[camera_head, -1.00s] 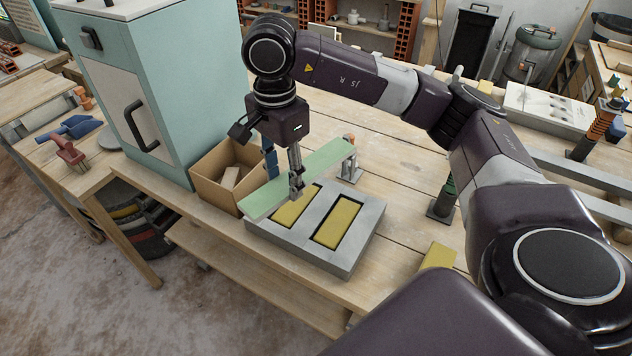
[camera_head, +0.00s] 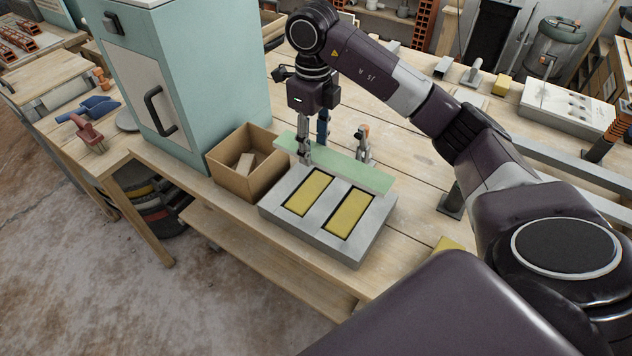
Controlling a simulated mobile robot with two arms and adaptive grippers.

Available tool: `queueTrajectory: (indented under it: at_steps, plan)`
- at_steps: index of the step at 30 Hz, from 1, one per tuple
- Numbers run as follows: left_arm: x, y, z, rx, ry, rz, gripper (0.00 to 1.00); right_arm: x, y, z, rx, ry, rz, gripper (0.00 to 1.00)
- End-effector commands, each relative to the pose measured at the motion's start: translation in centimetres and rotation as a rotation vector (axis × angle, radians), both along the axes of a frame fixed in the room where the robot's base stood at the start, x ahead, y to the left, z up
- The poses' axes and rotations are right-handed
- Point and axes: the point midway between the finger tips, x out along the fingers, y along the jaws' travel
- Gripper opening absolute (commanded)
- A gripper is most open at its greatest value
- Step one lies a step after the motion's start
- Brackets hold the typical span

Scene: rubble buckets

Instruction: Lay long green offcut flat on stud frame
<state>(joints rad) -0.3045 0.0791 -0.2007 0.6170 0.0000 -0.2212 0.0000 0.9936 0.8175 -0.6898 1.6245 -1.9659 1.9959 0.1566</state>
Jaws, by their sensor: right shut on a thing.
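The long green offcut (camera_head: 350,167) is a flat pale green board. My right gripper (camera_head: 305,158) points down and is shut on it near its left end. The board runs along the back edge of a grey frame (camera_head: 312,225) with two yellow panels (camera_head: 308,192), which I take to be the stud frame. The board looks about level; I cannot tell whether it touches the frame. Both yellow panels show uncovered in front of it. The board hides the frame's back edge. My left gripper is not in view.
An open cardboard box (camera_head: 238,185) with a wooden block stands left of the frame, beside a teal cabinet (camera_head: 200,70). Upright tools, one blue (camera_head: 323,125) and one orange-topped (camera_head: 363,140), stand close behind the board.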

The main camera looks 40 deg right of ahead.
Motion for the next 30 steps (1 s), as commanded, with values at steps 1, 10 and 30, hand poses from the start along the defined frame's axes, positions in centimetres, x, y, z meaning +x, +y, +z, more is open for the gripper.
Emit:
queueTrajectory:
  at_steps: [1, 10, 30]
  plan:
    - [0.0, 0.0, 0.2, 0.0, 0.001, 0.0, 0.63, -0.2, 0.0, -1.6, 0.001, 0.009, 0.002, 0.11]
    - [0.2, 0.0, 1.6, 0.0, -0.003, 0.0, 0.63, -0.1, 0.0, -7.6, 0.0, 0.003, 0.001, 0.11]
    - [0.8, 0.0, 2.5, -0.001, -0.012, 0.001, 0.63, 0.0, 0.0, -12.8, -0.001, 0.0, 0.003, 0.11]
